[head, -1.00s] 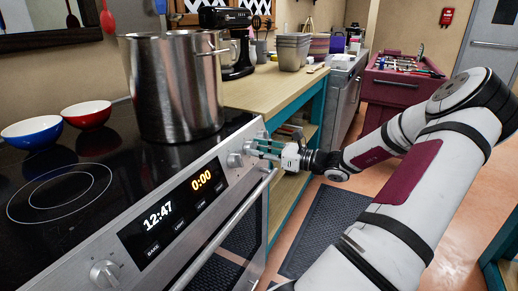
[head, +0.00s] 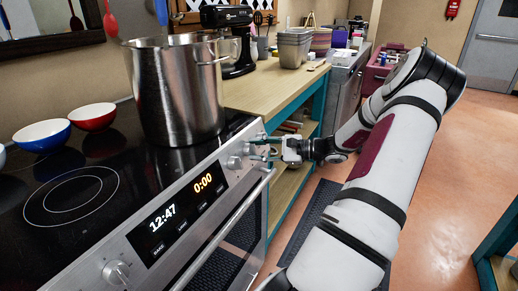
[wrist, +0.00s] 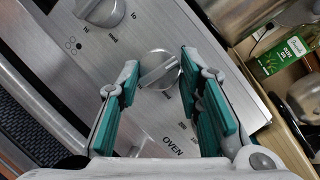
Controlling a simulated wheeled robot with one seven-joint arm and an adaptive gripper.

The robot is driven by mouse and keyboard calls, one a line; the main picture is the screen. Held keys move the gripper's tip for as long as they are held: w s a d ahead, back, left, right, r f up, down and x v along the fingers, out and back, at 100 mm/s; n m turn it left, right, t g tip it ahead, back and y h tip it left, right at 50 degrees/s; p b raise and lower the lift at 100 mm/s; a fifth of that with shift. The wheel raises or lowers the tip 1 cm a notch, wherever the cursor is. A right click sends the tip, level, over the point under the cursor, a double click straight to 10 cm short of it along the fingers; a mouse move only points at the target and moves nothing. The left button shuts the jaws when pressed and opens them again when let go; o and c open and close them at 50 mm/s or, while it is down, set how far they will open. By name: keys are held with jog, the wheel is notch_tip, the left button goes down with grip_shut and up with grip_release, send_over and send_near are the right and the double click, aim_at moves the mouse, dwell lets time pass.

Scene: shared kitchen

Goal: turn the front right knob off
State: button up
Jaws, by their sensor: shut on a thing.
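My gripper (head: 262,149) is at the right end of the stove's front panel, in the head view. In the wrist view, the teal fingers of my gripper (wrist: 160,68) are on either side of a silver knob (wrist: 158,71) and shut on it. "OVEN" is printed on the panel below that knob. Another knob (wrist: 100,11) is to its upper left, with a dot icon beside it. In the head view a knob (head: 234,162) shows just left of my fingers. The held knob is partly hidden there. I cannot tell which burner each knob serves.
A large steel pot (head: 180,95) stands on the black cooktop. The oven handle (head: 228,222) runs below the panel. A wooden counter (head: 265,92) with an open shelf adjoins on the right. Bowls (head: 42,134) sit at the back left.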

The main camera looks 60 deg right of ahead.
jog(key=shift+n, duration=0.8)
jog(key=shift+g, duration=0.3)
jog(key=o, duration=1.2)
jog(key=shift+c, duration=0.2)
jog(key=shift+s+d, duration=0.1)
jog(key=v, duration=1.1)
jog(key=shift+s+d, duration=0.2)
jog(key=shift+s, duration=0.1)
